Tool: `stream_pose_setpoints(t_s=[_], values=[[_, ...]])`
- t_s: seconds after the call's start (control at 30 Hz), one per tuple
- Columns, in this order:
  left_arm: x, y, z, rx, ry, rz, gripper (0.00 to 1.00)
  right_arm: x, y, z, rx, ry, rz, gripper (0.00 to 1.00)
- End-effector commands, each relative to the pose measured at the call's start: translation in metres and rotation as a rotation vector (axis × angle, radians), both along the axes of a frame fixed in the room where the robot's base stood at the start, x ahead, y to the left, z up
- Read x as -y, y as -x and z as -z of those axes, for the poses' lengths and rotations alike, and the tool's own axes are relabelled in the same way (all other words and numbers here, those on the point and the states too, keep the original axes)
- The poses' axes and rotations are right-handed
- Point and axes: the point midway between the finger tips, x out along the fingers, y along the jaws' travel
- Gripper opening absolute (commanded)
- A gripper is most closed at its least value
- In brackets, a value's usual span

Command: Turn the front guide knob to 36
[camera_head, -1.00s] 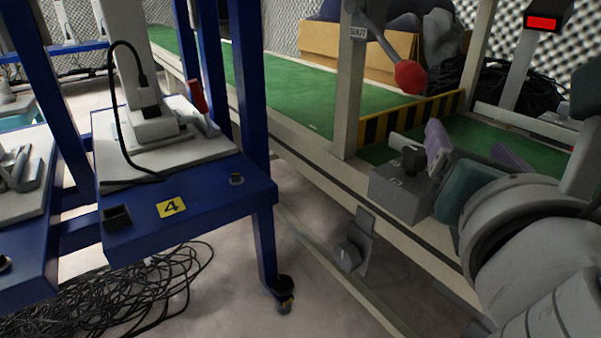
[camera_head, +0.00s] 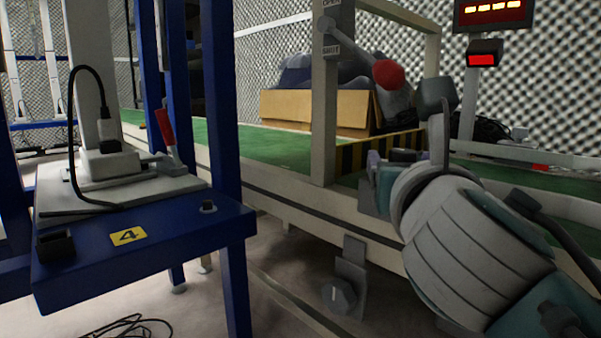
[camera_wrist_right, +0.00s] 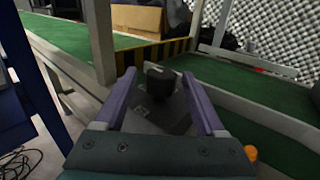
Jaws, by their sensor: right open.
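A black knob (camera_wrist_right: 160,80) on a grey box (camera_wrist_right: 150,113) shows in the right wrist view, beside the green conveyor. My right gripper (camera_wrist_right: 159,74) is open, with its two purple fingers on either side of this knob. I cannot tell whether they touch it. In the head view my right gripper (camera_head: 388,163) is partly hidden by its own wrist, which also covers the black knob. A second, grey knob (camera_head: 340,293) sits on a bracket below the conveyor rail. I cannot read a 36 or any scale on either knob. My left gripper is not in view.
A blue workbench (camera_head: 150,255) marked 4 stands at the left. A white post (camera_head: 325,130) carries a lever with a red ball (camera_head: 388,74) above the conveyor (camera_head: 270,150). A cardboard box (camera_head: 310,108) stands behind. Cables lie on the floor.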

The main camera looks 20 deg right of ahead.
Motion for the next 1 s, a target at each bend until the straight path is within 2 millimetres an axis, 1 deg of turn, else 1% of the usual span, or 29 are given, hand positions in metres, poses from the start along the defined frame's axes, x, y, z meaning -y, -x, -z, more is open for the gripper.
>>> stream_pose_setpoints(t_s=[0.1,0.33,0.37,0.9,1.0], values=[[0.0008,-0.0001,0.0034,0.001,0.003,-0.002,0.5,0.0028,-0.0049,0.0003,0.0,0.0,0.0,0.72],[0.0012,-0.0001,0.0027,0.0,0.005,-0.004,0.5,0.003,-0.0052,-0.0004,-0.001,-0.001,-0.001,0.72],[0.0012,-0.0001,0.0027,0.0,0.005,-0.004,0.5,0.003,-0.0052,-0.0004,-0.001,-0.001,-0.001,0.7],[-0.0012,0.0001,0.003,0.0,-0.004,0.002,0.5,0.0029,-0.0049,-0.0002,0.0,-0.001,0.0,0.09],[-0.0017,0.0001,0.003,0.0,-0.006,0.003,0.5,0.0029,-0.0049,-0.0002,0.0,-0.001,0.0,0.0]])
